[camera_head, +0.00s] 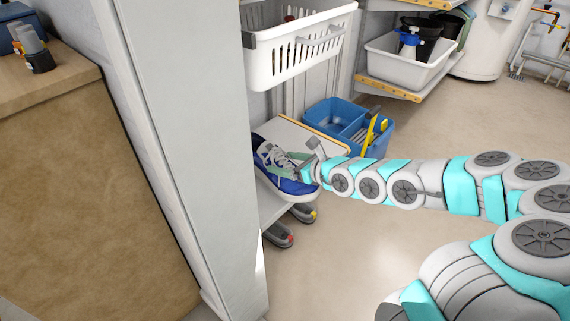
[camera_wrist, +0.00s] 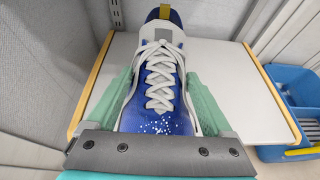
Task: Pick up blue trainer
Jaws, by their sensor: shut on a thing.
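The blue trainer (camera_head: 287,180) has white laces and a white sole. It is over a low white shelf (camera_head: 291,135) beside the grey upright panel. In the wrist view the trainer (camera_wrist: 160,90) fills the middle, its toe toward me and its heel with a yellow tab at the far end. My gripper (camera_head: 290,160) is shut on the trainer, with one green finger along each side of it (camera_wrist: 162,92). The trainer's underside is hidden, so I cannot tell whether it touches the shelf.
A blue caddy (camera_head: 340,122) stands just behind the shelf. A white basket (camera_head: 297,60) hangs above. The grey panel (camera_head: 190,130) stands close on the left. Dark objects with red and yellow ends (camera_head: 278,236) lie below the shelf. The floor to the right is clear.

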